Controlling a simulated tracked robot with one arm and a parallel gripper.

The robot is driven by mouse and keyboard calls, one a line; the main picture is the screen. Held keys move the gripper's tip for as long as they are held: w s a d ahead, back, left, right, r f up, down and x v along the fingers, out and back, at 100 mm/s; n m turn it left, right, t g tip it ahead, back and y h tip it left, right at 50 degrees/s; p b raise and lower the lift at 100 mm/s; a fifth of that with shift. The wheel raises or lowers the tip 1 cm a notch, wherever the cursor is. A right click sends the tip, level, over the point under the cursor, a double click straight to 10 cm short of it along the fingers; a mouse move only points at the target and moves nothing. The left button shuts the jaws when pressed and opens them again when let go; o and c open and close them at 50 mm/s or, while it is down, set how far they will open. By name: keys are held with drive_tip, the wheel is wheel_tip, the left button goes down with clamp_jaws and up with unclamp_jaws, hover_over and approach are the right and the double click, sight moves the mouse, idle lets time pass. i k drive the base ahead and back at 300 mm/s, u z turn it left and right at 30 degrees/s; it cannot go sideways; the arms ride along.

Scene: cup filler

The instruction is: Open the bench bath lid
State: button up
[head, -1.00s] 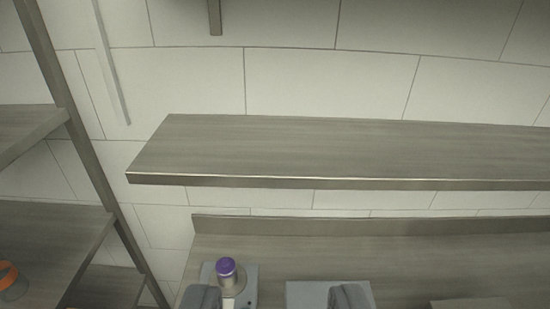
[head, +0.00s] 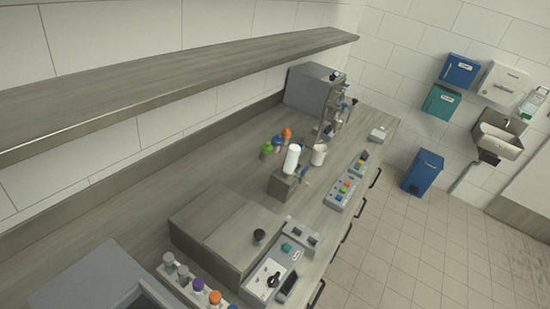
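A low wood-grey box, which looks like the bench bath (head: 195,207), stands on the near part of the bench. Its flat lid (head: 238,227) looks shut and lies level on top. A control panel (head: 272,277) with a dial sits at the front of the box. The inside of the box is hidden. My gripper is not visible in this view.
A rack of capped tubes (head: 198,287) and a grey box (head: 85,277) stand at the near left. A long shelf (head: 170,75) overhangs the bench. Bottles and a dispenser (head: 282,185) stand beyond the bath. The tiled floor (head: 395,240) at right is open.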

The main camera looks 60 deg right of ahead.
sight(242, 237)
drive_tip(key=z, duration=0.45)
drive_tip(key=k, duration=1.1)
drive_tip(key=z, duration=0.85)
drive_tip(key=i, duration=1.1)
drive_tip(key=u, duration=0.45)
